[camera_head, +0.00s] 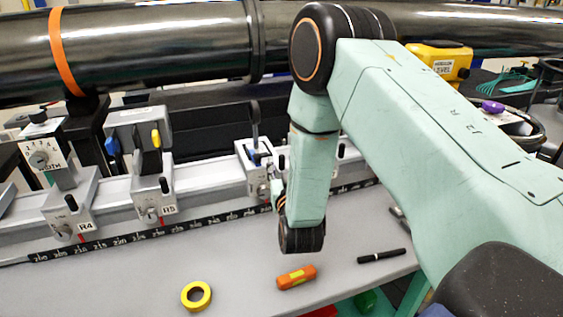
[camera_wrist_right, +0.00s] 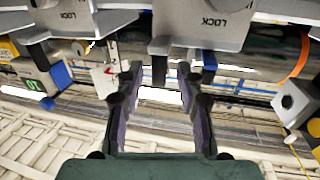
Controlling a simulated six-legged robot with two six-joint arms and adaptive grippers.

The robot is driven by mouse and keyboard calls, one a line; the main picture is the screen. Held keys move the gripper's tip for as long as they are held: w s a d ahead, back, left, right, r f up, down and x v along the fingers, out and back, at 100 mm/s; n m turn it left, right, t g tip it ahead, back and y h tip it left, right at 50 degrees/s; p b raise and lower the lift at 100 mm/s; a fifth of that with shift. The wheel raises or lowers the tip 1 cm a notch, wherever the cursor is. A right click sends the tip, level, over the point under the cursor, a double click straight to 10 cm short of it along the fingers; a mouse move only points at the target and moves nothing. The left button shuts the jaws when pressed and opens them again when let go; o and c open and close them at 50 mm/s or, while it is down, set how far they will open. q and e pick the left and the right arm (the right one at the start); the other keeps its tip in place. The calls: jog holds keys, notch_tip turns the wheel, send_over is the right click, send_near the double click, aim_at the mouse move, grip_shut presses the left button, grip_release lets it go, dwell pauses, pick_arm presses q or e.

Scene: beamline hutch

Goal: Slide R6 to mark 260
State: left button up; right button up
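The rail carries grey carriages, among them R4 (camera_head: 72,215) and R5 (camera_head: 153,190). A further carriage (camera_head: 256,165) with a dark upright post stands right of R5, partly behind my right forearm; its label is hidden, so I cannot confirm it is R6. The black scale strip (camera_head: 150,235) runs along the rail's front; the stretch around mark 260 is not readable. My right gripper (camera_wrist_right: 160,78) is open, its fingers either side of a dark post (camera_wrist_right: 159,64) below a LOCK plate (camera_wrist_right: 222,20), with gaps visible. My left gripper is not in view.
On the grey bench lie a yellow tape roll (camera_head: 196,295), an orange tool (camera_head: 296,277) and a black pen (camera_head: 382,256). A large dark pipe (camera_head: 150,50) runs behind the rail. A yellow level box (camera_head: 440,62) is at the back right.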

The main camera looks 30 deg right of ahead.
jog(key=v, duration=1)
jog(key=shift+w, duration=0.1)
